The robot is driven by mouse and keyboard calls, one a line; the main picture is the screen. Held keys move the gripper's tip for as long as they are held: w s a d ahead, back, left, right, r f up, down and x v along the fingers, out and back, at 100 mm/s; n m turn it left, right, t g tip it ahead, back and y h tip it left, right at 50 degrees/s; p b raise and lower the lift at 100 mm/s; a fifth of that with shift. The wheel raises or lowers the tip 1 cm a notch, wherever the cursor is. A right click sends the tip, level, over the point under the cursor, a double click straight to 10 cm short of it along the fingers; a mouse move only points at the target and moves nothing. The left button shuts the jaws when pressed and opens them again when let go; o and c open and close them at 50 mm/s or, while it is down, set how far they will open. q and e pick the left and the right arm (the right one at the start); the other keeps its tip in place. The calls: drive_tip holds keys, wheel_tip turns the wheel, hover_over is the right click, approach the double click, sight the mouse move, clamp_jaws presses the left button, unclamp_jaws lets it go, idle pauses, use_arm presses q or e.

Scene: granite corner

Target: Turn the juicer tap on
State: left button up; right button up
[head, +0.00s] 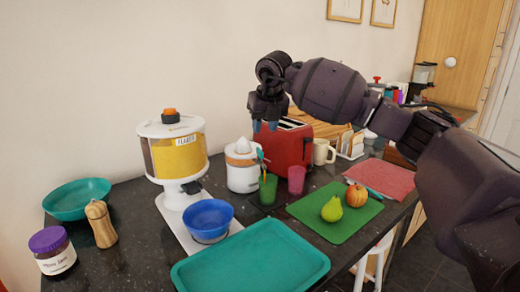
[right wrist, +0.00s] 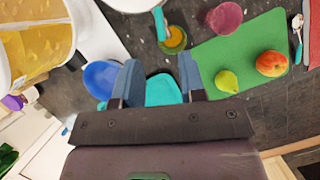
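The juicer (head: 242,168) is white with an orange band and stands on the counter left of the red toaster. A small teal piece at its right side, apparently the tap (head: 261,155), sits above a green cup (head: 268,190). In the right wrist view the teal tap (right wrist: 160,22) is at the top, beside the green cup (right wrist: 174,40), which has orange inside. My right gripper (head: 265,126) is above the juicer and toaster, apart from the tap. Its fingers (right wrist: 158,62) are spread with nothing between them. My left gripper is not in view.
A flakes dispenser (head: 178,155) stands left of the juicer, with a blue bowl (head: 208,222) in front. The red toaster (head: 287,148) is close behind my right gripper. A pink cup (head: 296,180), green board (head: 334,225) and teal tray (head: 250,262) lie nearby.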

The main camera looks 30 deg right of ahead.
sight(260, 150)
drive_tip(key=b+x, duration=0.1)
drive_tip(key=x, duration=0.8)
drive_tip(key=shift+f, duration=0.2)
clamp_jaws()
